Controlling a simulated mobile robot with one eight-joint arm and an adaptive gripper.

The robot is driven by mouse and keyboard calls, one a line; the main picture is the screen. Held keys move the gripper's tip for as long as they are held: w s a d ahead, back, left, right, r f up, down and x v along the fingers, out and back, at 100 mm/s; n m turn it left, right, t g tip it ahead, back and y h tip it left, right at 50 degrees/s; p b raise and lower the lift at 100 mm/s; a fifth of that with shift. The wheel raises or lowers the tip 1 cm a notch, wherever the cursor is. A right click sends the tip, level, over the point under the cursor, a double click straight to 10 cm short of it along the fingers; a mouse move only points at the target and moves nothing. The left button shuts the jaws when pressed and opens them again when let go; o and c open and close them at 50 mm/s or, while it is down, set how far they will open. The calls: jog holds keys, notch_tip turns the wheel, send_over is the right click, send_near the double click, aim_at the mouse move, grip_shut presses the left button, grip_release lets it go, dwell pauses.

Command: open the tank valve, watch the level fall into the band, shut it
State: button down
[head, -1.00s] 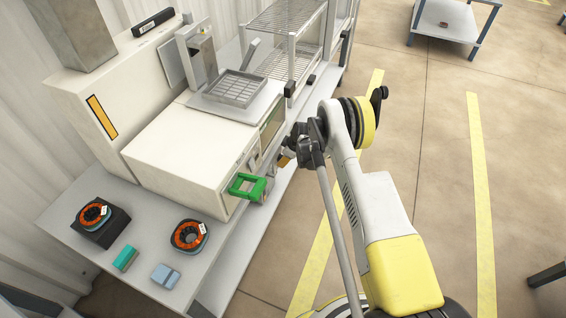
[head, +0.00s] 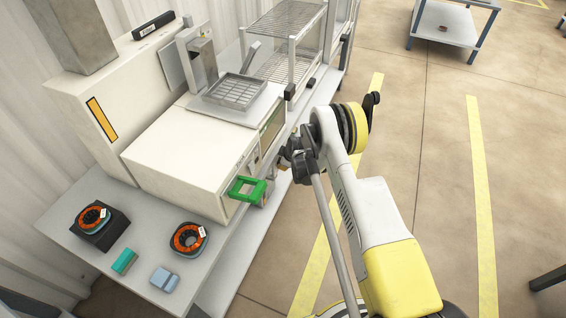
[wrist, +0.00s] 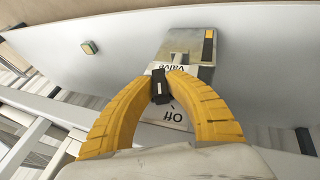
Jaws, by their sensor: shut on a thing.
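In the wrist view, the yellow fingers of my gripper (wrist: 163,82) are closed on a small black valve handle (wrist: 158,93). The handle stands in front of a pale box (wrist: 183,48) marked "Valve" and "Off". The fingers hide part of its lettering. A narrow dark and yellow strip (wrist: 208,47) shows on the box, but I cannot read a level or band there. In the head view, my gripper is at the front side of the white machine (head: 185,155), mostly hidden by my wrist, and the valve cannot be made out.
A green frame-shaped handle (head: 247,190) sticks out from the machine close to my wrist.

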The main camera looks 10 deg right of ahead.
jog(key=shift+n+t+h, duration=0.3)
jog(key=shift+t+h, duration=0.3)
jog(key=shift+t, duration=0.3)
jog(key=c, duration=1.3)
grip_release()
jog(key=shift+f, duration=0.1)
jog(key=shift+c, duration=0.2)
jog(key=shift+s, duration=0.1)
